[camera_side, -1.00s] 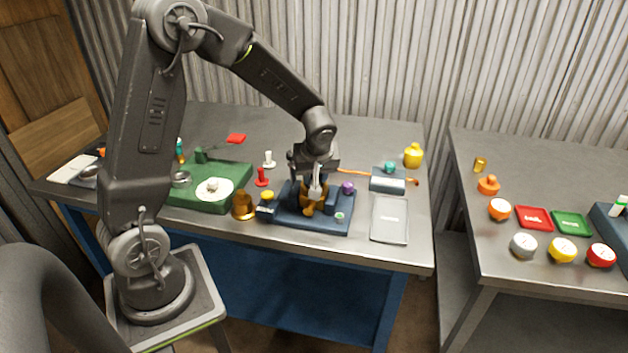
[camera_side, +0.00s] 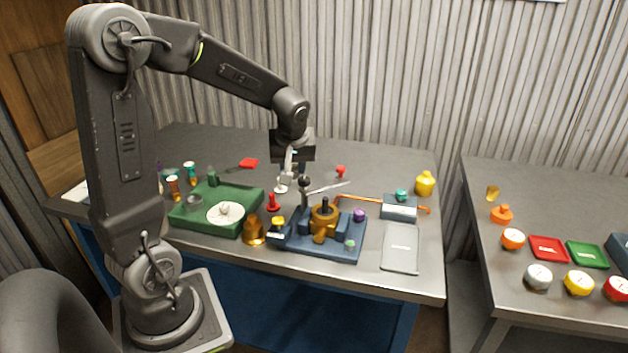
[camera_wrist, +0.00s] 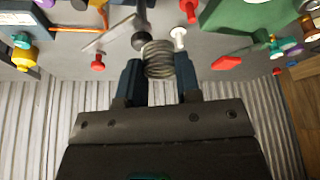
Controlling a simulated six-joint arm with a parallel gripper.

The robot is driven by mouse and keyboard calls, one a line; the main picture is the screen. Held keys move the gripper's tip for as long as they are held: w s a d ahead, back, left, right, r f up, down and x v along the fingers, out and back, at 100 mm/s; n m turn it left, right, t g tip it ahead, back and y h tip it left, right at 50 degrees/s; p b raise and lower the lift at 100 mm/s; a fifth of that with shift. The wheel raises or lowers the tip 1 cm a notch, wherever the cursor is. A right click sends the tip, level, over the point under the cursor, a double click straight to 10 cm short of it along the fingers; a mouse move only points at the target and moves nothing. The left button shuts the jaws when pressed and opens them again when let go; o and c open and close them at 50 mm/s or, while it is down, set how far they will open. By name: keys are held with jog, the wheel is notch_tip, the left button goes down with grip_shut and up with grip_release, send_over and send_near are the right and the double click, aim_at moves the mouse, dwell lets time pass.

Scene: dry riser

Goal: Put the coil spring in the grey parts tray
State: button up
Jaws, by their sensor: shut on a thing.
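My gripper (camera_wrist: 158,78) is shut on the coil spring (camera_wrist: 157,58), a grey metal coil between the two dark fingers in the wrist view. In the side view my gripper (camera_side: 288,172) is above the back middle of the bench, behind the blue fixture; the spring is small and hard to make out there. The grey parts tray (camera_side: 401,248) lies flat and empty near the bench's front right edge, well to the right of my gripper.
The blue fixture (camera_side: 347,246) with a brass body (camera_side: 323,222) stands left of the tray. A dark ball-topped post with a metal bar (camera_side: 328,188) is close to my gripper. A green base (camera_side: 185,216) and brass bell (camera_side: 254,231) are left. A grey-blue box (camera_side: 400,209) stands behind the tray.

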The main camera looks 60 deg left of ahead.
notch_tip(320, 180, up, 2)
jog(key=s+a, duration=0.3)
jog(key=w+d+f+m, duration=0.1)
jog(key=w+d, duration=0.1)
jog(key=w, duration=0.1)
jog(key=w+d+f+m+t, duration=0.1)
jog(key=w+d+m, duration=0.1)
jog(key=w, duration=0.1)
jog(key=w+d+f+m+h, duration=0.1)
jog(key=w+d+m, duration=0.1)
jog(key=d, duration=0.1)
jog(key=shift+w+d+f+t, duration=0.1)
jog(key=shift+w+f+t, duration=0.1)
jog(key=shift+w+t, duration=0.15)
jog(key=w+d+f+m+h, duration=0.1)
jog(key=w+d+f+m, duration=0.3)
jog(key=d, duration=0.3)
send_over(402, 258)
jog(key=s, duration=0.2)
jog(key=shift+t, duration=0.45)
jog(key=f, duration=0.6)
jog(key=shift+w+d+f, duration=0.1)
jog(key=shift+w+d, duration=0.15)
jog(key=shift+f, duration=2)
jog(key=shift+f, duration=0.2)
jog(key=o, duration=0.9)
